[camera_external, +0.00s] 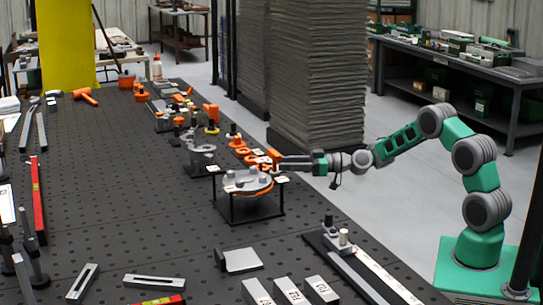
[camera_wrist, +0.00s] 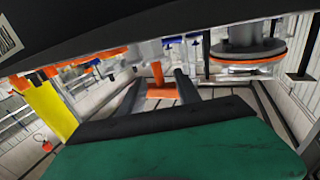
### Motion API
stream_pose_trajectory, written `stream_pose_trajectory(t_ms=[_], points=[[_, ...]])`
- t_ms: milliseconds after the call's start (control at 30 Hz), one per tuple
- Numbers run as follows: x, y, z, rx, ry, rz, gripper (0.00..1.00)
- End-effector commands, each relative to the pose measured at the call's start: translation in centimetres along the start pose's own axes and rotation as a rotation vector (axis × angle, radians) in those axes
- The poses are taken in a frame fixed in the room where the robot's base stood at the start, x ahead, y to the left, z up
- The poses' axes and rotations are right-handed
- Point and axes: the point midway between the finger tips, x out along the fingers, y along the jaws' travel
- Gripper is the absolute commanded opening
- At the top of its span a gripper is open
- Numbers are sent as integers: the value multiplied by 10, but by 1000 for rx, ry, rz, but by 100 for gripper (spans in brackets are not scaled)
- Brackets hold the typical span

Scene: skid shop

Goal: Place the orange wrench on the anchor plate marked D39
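My gripper (camera_external: 283,161) reaches in from the right, over the round grey fixture at the table's right side. Its two fingers (camera_wrist: 160,84) stand apart in the wrist view. An orange piece (camera_wrist: 160,93), possibly the orange wrench, shows between them; I cannot tell whether they touch it. In the external view an orange piece (camera_external: 273,155) is at the fingertips, and several orange parts (camera_external: 246,153) lie just beyond. I cannot read D39 on any plate, so I cannot tell which is the anchor plate.
The round grey fixture (camera_external: 247,181) on a black stand is just below my gripper. Another grey fixture (camera_external: 200,155) stands behind it. Marked grey blocks (camera_external: 287,291) and a long rail (camera_external: 362,268) are at the front. The middle of the dark perforated table (camera_external: 110,190) is clear.

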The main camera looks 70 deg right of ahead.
Motion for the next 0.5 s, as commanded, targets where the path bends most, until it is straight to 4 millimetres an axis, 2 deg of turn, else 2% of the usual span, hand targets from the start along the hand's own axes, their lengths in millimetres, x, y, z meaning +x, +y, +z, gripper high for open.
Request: stream_pose_trajectory(t_ms=[100, 200, 467, 500], points=[[23, 1, -4, 0, -1, -4, 39], [37, 1, -3, 0, 0, -2, 39], [42, 2, -1, 1, 0, -1, 39], [42, 2, -1, 1, 0, -1, 36]])
